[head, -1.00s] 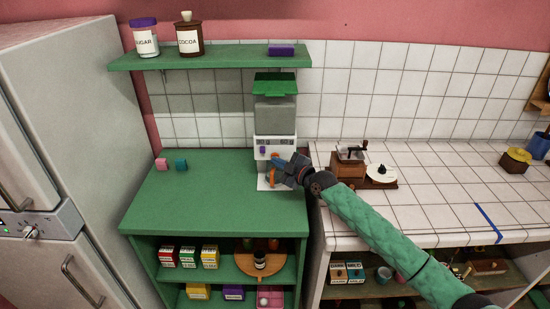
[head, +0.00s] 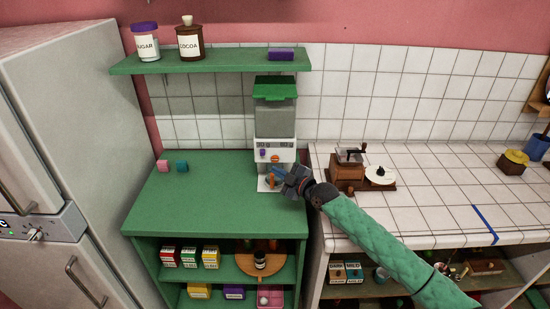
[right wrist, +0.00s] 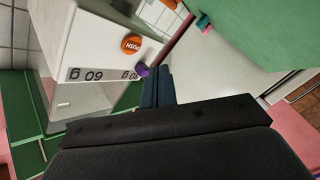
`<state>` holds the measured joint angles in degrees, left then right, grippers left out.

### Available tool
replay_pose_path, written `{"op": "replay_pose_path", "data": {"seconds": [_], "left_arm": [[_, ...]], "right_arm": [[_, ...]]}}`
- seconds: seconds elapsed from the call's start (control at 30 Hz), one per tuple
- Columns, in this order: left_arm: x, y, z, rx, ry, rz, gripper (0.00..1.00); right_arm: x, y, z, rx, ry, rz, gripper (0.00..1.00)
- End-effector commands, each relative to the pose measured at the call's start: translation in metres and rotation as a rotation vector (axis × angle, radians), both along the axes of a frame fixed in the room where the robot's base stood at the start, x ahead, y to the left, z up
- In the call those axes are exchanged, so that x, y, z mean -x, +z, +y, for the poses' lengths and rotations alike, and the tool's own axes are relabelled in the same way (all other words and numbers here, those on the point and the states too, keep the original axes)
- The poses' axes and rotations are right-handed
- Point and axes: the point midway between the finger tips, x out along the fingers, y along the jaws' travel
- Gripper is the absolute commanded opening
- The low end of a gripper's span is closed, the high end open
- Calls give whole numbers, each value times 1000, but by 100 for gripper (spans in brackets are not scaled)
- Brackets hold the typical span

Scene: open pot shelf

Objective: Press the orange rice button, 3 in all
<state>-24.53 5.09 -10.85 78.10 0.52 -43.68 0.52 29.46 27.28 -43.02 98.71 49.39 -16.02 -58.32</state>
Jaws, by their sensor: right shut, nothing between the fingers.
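The rice dispenser (head: 275,116) stands upright at the back of the green counter, with a green lid, a clear bin and a white front. Its round orange button (head: 275,158) shows on the front, beside a small purple button (head: 263,152). In the right wrist view the orange button (right wrist: 131,44) bears the word PUSH, and the purple one (right wrist: 142,70) is nearer my fingers. My right gripper (head: 277,174) is shut and empty, just below and in front of the orange button, apart from it. It also shows in the right wrist view (right wrist: 157,86). My left gripper is out of view.
A green shelf (head: 220,60) with jars hangs above. Pink (head: 162,164) and teal (head: 182,166) blocks lie at the back left. The counter's front is clear.

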Motion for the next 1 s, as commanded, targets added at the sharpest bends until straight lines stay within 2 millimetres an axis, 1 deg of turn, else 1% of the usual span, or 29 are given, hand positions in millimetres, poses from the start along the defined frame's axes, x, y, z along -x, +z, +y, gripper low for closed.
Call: {"op": "replay_pose_path", "data": {"seconds": [0.03,0.1,0.3,0.87,0.9,0.97,1.0], "left_arm": [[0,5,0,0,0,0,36],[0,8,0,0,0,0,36],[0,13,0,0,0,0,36],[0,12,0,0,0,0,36],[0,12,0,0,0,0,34],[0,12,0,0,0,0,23],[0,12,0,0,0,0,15]], "right_arm": [[4,2,0,0,0,0,0],[10,2,0,0,-1,1,0],[21,1,0,1,0,-1,0],[22,0,0,0,0,0,0],[22,0,0,0,0,0,0],[22,0,0,0,0,0,0],[22,0,0,0,0,0,0]]}}
